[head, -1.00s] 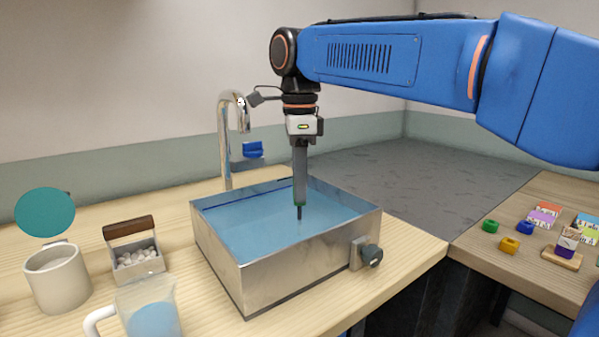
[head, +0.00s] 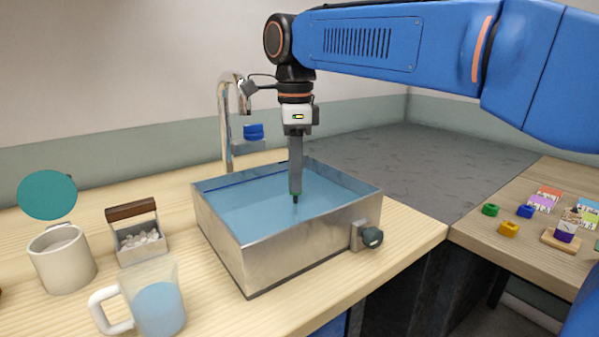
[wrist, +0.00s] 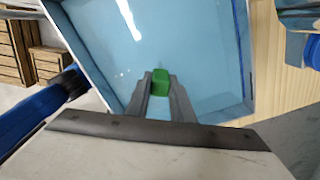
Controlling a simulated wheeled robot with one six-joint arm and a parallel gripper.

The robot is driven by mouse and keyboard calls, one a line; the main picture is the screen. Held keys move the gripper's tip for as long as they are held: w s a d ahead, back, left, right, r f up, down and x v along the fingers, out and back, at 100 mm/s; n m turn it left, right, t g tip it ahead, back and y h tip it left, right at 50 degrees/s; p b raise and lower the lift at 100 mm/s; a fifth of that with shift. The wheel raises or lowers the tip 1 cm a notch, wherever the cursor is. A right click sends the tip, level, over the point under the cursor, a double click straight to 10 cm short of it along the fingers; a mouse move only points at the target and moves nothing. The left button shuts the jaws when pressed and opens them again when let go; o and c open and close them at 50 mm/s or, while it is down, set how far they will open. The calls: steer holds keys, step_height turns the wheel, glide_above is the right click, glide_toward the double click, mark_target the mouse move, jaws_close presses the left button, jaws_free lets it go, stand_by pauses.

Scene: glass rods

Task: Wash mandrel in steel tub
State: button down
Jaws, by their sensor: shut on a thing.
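The steel tub (head: 290,252) stands on the wooden counter, holding blue water (head: 255,210). My gripper (head: 296,188) points straight down over the tub and is shut on the mandrel (head: 295,198). In the head view the mandrel shows as a short dark tip below the fingers, at or just above the water; I cannot tell if it touches. In the wrist view a green part of the mandrel (wrist: 160,82) sits between the two grey fingertips (wrist: 160,90), with water around it.
A chrome tap (head: 226,125) stands behind the tub, and a knob (head: 371,237) sticks out from its front right. At left are a pitcher (head: 158,305), a cream mug (head: 62,262) and a caddy of white pebbles (head: 140,242). Coloured rings (head: 509,229) lie on the right-hand table.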

steer(key=s+a, duration=0.2)
steer(key=a, duration=0.1)
stand_by(0.4)
steer(key=shift+d, duration=0.1)
steer(key=shift+w+d, duration=0.7)
steer(key=shift+d, duration=0.3)
steer(key=shift+w+d, duration=0.7)
steer(key=shift+d, duration=0.25)
steer(key=shift+s+a, duration=1.4)
steer(key=shift+a, duration=0.65)
steer(key=shift+w+d, duration=0.7)
steer(key=shift+d, duration=0.35)
steer(key=shift+w+d, duration=0.7)
steer(key=shift+d, duration=0.3)
step_height(320, 180, up, 11)
steer(key=shift+r, duration=0.1)
